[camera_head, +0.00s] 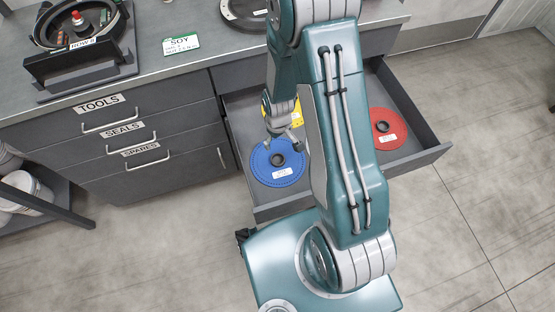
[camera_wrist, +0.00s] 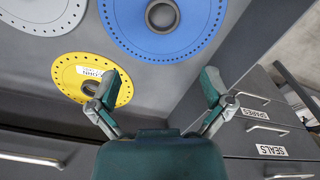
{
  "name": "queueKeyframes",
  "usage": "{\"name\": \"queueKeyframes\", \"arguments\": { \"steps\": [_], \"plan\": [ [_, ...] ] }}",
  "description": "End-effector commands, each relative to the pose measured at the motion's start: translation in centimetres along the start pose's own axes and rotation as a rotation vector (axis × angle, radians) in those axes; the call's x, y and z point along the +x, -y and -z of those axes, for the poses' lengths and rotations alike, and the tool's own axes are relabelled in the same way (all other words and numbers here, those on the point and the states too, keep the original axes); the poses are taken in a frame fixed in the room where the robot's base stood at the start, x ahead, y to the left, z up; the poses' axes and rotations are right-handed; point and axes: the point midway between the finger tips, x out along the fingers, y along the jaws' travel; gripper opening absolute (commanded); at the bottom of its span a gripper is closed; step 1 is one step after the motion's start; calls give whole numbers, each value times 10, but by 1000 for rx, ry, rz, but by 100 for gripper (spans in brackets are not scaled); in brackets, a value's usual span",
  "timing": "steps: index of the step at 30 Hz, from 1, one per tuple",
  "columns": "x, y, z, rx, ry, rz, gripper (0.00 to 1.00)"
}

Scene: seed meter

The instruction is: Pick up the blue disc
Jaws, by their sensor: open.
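The blue disc (camera_head: 263,163) lies flat in the open drawer, near its left front corner, with a dark raised hub and a white label. In the wrist view the blue disc (camera_wrist: 195,28) is at the top, cut off by the frame edge, its hub ring at the top middle. My gripper (camera_wrist: 160,86) is open and empty, its two fingers spread apart. In the head view my gripper (camera_head: 281,136) is above the drawer, just behind and over the blue disc's back edge. I cannot tell the height gap.
A yellow disc (camera_wrist: 70,80) lies beside the blue one, mostly hidden by my arm in the head view. A grey disc (camera_wrist: 40,14) and a red disc (camera_head: 381,124) share the drawer (camera_head: 262,211). Closed drawers (camera_head: 170,172) stand left; a counter (camera_head: 150,62) runs behind.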

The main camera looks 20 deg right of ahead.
Motion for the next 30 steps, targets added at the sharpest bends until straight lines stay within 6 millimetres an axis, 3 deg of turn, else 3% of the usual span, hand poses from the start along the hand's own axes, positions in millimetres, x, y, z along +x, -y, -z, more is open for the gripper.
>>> {"name": "queueKeyframes", "arguments": {
  "steps": [15,30],
  "plan": [
    [62,2,-4,-11,14,6,100],
    [107,4,-5,-12,12,2,100]
  ]
}}
